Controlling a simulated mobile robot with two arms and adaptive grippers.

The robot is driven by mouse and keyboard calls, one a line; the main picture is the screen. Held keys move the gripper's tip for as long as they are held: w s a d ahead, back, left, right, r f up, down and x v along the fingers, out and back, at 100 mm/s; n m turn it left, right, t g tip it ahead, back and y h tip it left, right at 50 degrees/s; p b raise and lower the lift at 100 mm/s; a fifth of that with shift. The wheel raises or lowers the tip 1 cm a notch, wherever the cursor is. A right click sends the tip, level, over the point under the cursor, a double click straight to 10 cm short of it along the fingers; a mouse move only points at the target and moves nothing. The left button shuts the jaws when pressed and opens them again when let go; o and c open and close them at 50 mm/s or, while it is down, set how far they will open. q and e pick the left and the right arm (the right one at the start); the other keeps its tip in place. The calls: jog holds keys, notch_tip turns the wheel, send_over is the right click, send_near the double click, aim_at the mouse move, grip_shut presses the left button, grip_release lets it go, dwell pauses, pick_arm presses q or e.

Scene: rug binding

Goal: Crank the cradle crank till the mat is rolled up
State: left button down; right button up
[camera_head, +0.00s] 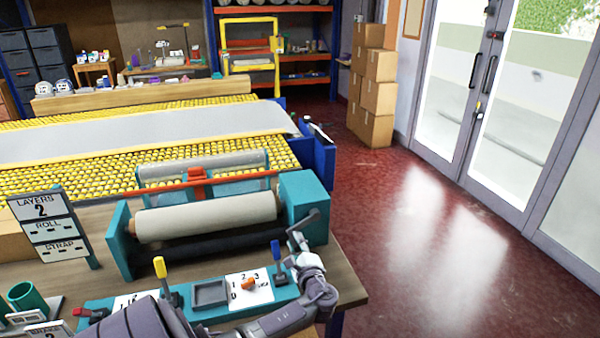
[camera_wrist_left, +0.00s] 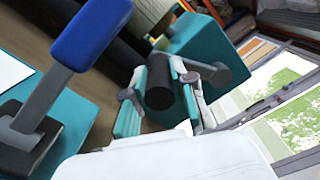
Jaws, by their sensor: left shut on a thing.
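The teal cradle (camera_head: 119,243) stands on the wooden bench with a pale roll (camera_head: 205,217) lying across it. Its grey crank (camera_head: 304,221) is on the right end block, and the crank also shows in the wrist view (camera_wrist_left: 213,73). My left gripper (camera_head: 296,242) is at the crank. In the wrist view its fingers (camera_wrist_left: 162,97) close around the dark crank handle (camera_wrist_left: 159,84). A long flat grey mat (camera_head: 150,132) lies on the yellow roller table behind. I cannot tell whether it joins the roll. My right gripper is not in view.
A teal panel with a yellow-topped lever (camera_head: 160,268), a blue-topped lever (camera_head: 275,250) and an orange knob (camera_head: 248,284) lies in front of the cradle. A "LAYERS 2" sign (camera_head: 45,220) stands left. Red floor (camera_head: 420,240) is clear to the right.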

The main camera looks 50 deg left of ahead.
pick_arm(q)
jog(key=shift+s+a+r+p, duration=0.2)
jog(key=shift+r+p, duration=0.15)
jog(key=shift+r, duration=0.35)
jog(key=shift+r, duration=0.1)
jog(key=c, duration=0.9)
grip_release()
jog(key=shift+c, duration=0.2)
jog(key=shift+d+f, duration=0.2)
jog(key=shift+s+d, duration=0.15)
jog(key=shift+d, duration=0.15)
jog(key=v, duration=1.1)
